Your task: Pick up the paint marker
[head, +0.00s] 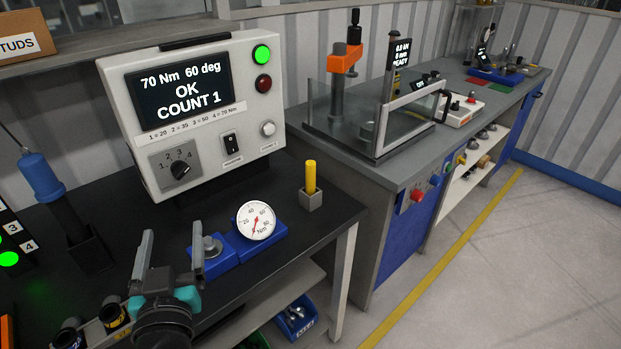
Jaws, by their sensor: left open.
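The paint marker (310,177) is a yellow stick standing upright in a small grey block holder (311,201) near the right end of the black bench. Its lower end is hidden inside the holder. My left gripper (170,249) is at the lower left, over the front of the bench, with its two grey fingers pointing up and apart. It is open, with nothing visible between the fingers. It is well to the left of the marker and nearer to me. My right gripper is not in view.
A blue torque tester with a round dial (256,220) sits between my left gripper and the marker. A grey control box (200,110) reading "OK COUNT 1" stands behind. A blue tool (41,177) stands in a black holder at left. Bare bench surrounds the marker's holder.

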